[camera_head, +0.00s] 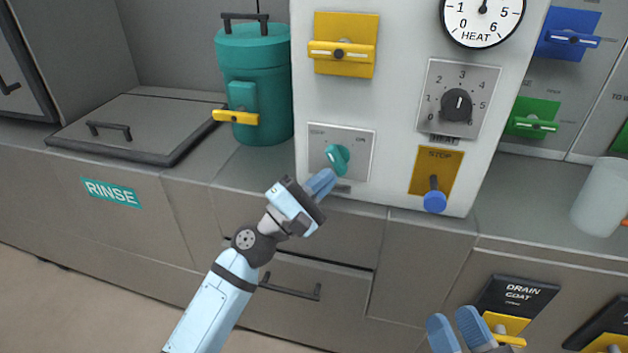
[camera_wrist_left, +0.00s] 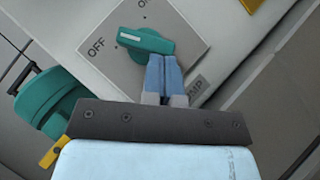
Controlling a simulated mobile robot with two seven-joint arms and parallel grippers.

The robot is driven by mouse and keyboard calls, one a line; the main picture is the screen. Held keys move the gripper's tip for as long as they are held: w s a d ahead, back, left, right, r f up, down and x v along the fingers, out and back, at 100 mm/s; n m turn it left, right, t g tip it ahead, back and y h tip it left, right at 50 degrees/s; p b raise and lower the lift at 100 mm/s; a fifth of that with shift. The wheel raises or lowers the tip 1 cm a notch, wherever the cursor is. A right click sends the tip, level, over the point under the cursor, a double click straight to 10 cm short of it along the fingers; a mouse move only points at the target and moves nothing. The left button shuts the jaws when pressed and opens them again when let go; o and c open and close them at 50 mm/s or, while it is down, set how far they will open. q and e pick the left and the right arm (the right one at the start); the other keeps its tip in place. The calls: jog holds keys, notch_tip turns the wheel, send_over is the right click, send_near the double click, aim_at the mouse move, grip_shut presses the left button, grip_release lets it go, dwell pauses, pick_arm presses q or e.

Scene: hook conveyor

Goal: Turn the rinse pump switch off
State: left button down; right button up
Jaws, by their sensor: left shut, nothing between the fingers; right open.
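The rinse pump switch is a teal rotary knob (camera_head: 338,157) on a light plate (camera_head: 356,139) low on the white panel. In the left wrist view the knob (camera_wrist_left: 147,42) has a white mark on its left end, pointing between the OFF and ON labels, closer to OFF. My left gripper (camera_head: 322,182) is shut and empty, just below and left of the knob. In the wrist view its fingertips (camera_wrist_left: 162,62) reach the knob's lower edge; I cannot tell whether they touch. My right gripper (camera_head: 457,330) is open at the bottom of the head view.
A black heat dial (camera_head: 457,104) and a yellow STOP plate with a blue-tipped lever (camera_head: 435,201) sit right of the switch. A teal canister (camera_head: 262,90) stands left of the panel. A white cup (camera_head: 600,197) is at the right. The counter left of the panel has free room.

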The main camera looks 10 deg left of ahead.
pick_arm(q)
jog(key=shift+d+f+n+t+b, duration=0.1)
jog(key=shift+d+n+t+b, duration=0.3)
jog(key=shift+b, duration=0.35)
pick_arm(e)
jog(key=shift+w+d+f+g, duration=0.1)
jog(key=shift+f+g, duration=0.25)
jog(key=shift+f, duration=0.55)
jog(key=shift+w+d+f+g, duration=0.1)
jog(key=shift+f+g, duration=0.25)
jog(key=shift+f, duration=0.5)
pick_arm(q)
jog(key=b+v, duration=0.3)
jog(key=v, duration=1.1)
pick_arm(e)
jog(key=f, duration=0.1)
jog(key=f+g, duration=0.1)
jog(key=f, duration=0.1)
jog(key=f+g, duration=0.1)
jog(key=f, duration=0.1)
jog(key=shift+a+n, duration=0.25)
jog(key=shift+n, duration=0.15)
